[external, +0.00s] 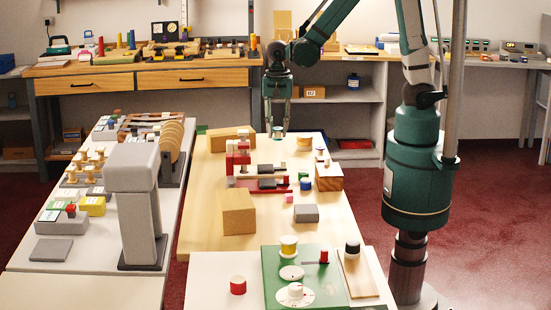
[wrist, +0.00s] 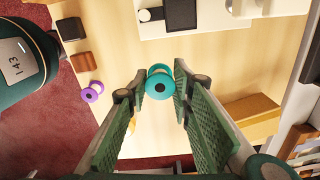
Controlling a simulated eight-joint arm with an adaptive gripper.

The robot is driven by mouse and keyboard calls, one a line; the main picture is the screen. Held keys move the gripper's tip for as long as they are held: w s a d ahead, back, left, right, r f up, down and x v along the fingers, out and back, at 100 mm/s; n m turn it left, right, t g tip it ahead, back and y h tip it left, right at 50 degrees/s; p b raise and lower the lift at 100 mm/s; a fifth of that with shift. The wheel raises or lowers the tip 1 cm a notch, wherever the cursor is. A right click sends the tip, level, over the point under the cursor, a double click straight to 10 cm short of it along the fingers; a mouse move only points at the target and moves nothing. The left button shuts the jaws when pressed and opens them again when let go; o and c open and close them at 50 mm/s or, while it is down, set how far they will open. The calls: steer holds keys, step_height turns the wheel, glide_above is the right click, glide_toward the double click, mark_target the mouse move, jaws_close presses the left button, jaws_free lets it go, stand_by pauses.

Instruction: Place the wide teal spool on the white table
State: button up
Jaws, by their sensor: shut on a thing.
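The wide teal spool (wrist: 160,86) sits between the fingertips of my gripper (wrist: 161,88) in the wrist view, with its dark-centred round end facing the camera. In the external view my gripper (external: 278,128) points down over the far end of the wooden table, with the spool (external: 278,134) at its tips. My gripper is shut on the spool. Whether the spool is clear of the wood is hard to tell. A pale, whitish table (external: 85,243) stands on the left, and another white tabletop (external: 205,273) is at the front.
The wooden table (external: 205,205) holds a red-and-grey device (external: 262,183), wooden blocks (external: 237,212) and a grey block (external: 306,213). A tall grey post (external: 140,205) stands on the left table's near part. A purple spool (wrist: 92,92) lies left in the wrist view. The front top carries a green board (external: 325,285).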

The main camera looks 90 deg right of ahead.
steer(key=shift+w+d+n, duration=0.1)
steer(key=shift+w+n, duration=0.4)
steer(key=shift+w, duration=0.25)
steer(key=w+d+f+n, duration=0.1)
steer(key=w+n, duration=0.7)
steer(key=w, duration=0.3)
steer(key=shift+w+n, duration=0.25)
steer(key=shift+n, duration=0.05)
steer(key=w+f+n, duration=0.1)
steer(key=w+n, duration=0.5)
steer(key=w, duration=0.1)
steer(key=w+d+f+n, duration=0.1)
steer(key=w+n, duration=0.2)
steer(key=w, duration=0.1)
steer(key=shift+f, duration=0.3)
steer(key=shift+c, duration=0.2)
steer(key=shift+w+f+n, duration=0.2)
steer(key=shift+w+n, duration=0.4)
steer(key=shift+w, duration=0.05)
steer(key=a, duration=0.7)
steer(key=shift+r, duration=0.1)
